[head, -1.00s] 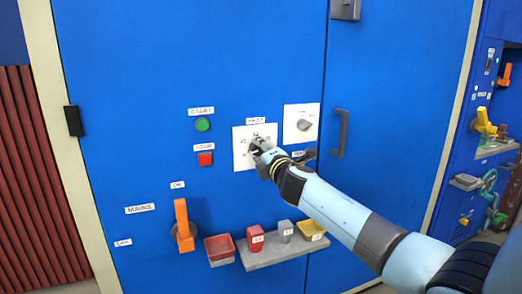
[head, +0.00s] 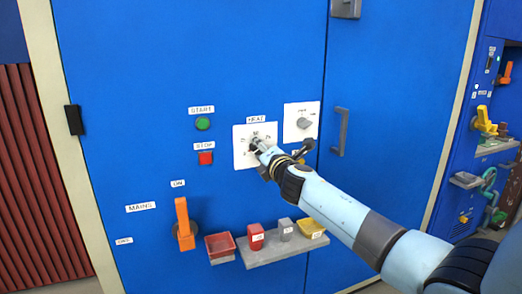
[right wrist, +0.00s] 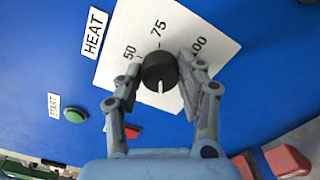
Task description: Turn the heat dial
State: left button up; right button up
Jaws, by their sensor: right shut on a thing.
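The heat dial is a black round knob (right wrist: 160,70) with a white pointer mark. It sits on a white plate (right wrist: 140,24) marked 50, 75 and 100, beside a HEAT label (right wrist: 93,33). In the right wrist view the mark points down the picture, away from the 75. My right gripper (right wrist: 161,73) is shut on the knob, one finger on each side. In the head view the gripper (head: 257,147) covers much of the knob and part of the plate (head: 240,160). My left gripper is not in view.
A second dial (head: 305,123) is right of the heat plate. A green START button (head: 202,124) and red STOP button (head: 205,158) are to the left. Below are an orange lever (head: 183,222) and a shelf (head: 270,256) with small containers. A door handle (head: 340,132) is to the right.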

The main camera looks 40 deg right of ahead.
jog(key=o, duration=1.1)
jog(key=shift+o, duration=0.2)
jog(key=shift+s, duration=0.1)
jog(key=v, duration=1.1)
jog(key=shift+s+a, duration=0.2)
jog(key=shift+s, duration=0.2)
jog(key=shift+f, duration=0.15)
jog(key=s+f+m+g, duration=0.25)
jog(key=s+f, duration=0.35)
jog(key=f, duration=0.5)
jog(key=s+a+f+m+g, duration=0.1)
jog(key=s+f+m+g, duration=0.15)
jog(key=s+f, duration=0.65)
jog(key=s+f+m+g, duration=0.1)
jog(key=s+f+g, duration=0.25)
jog(key=f, duration=1.05)
jog(key=s+a+f+m+g+y, duration=0.1)
jog(key=s+f+m, duration=0.4)
jog(key=s, duration=0.6)
jog(key=s+a+f+m+g+y, duration=0.1)
jog(key=s+a+f+m+g, duration=0.2)
jog(key=s+f, duration=0.4)
jog(key=s+a+f+m+g+y, duration=0.1)
jog(key=s+a+f+m+g, duration=0.2)
jog(key=s, duration=1.4)
notch_tip(320, 180, down, 3)
jog(key=m+g, duration=0.1)
jog(key=m, duration=0.3)
jog(key=shift+f, duration=0.25)
